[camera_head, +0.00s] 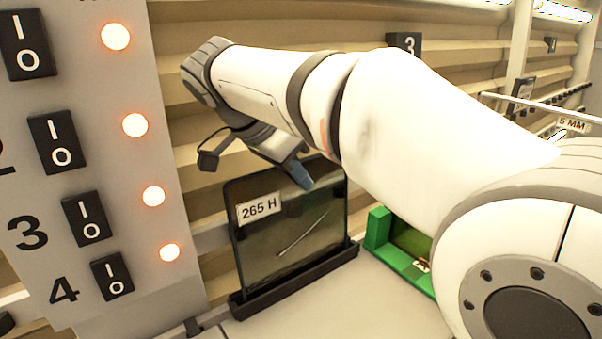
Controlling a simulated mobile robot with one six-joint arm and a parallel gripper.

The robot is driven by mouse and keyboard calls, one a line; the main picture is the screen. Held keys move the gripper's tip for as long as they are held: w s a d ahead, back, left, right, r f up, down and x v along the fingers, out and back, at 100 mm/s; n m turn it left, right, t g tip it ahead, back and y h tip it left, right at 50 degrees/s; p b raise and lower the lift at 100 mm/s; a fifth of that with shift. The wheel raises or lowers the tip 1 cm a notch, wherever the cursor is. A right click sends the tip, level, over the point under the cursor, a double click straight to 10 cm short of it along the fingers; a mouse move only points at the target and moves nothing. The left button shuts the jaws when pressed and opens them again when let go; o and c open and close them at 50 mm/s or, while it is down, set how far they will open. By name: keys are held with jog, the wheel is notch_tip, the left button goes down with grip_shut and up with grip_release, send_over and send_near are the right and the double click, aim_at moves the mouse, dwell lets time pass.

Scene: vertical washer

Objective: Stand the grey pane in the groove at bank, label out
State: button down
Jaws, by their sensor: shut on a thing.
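The grey pane (273,258) is a dark, see-through sheet with a white label reading "265 H" (258,208) facing the camera. It stands nearly upright, with its lower edge at a black grooved base (300,287). Whether that edge is fully seated in the groove cannot be told. My gripper (299,175) comes down from above and is shut on the pane's top edge. One bluish finger shows in front of the pane; the other finger is hidden. A pale slanted streak shows on the pane's face.
A switch panel (95,185) with several black rocker switches and lit orange lamps stands close on the left. A green frame (379,228) sits right of the base, partly hidden by my arm. Pale worktop (345,305) in front is clear. A rack labelled "5 MM" (571,126) is at far right.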

jog(key=shift+f, duration=0.15)
jog(key=c, duration=1.5)
grip_release()
jog(key=shift+f, duration=0.1)
notch_tip(320, 180, up, 10)
jog(key=shift+r, duration=0.1)
jog(key=s+d+f+n+y+p, duration=0.2)
jog(key=s+d+f+n, duration=0.1)
jog(key=f, duration=0.4)
jog(key=s+d+f+n+y+p, duration=0.2)
jog(key=s+d+f+n, duration=0.2)
jog(key=s+d+f, duration=0.2)
jog(key=s+d+f+n+t+y+p, duration=0.1)
jog(key=s+d+f+n+y, duration=0.1)
jog(key=s+d+f, duration=0.3)
jog(key=shift+s+d+f+n+p, duration=0.15)
jog(key=shift+s+f+n, duration=0.25)
jog(key=shift+f, duration=0.65)
jog(key=shift+s+f+n+p, duration=0.3)
jog(key=shift+f+n, duration=0.2)
jog(key=shift+f, duration=0.5)
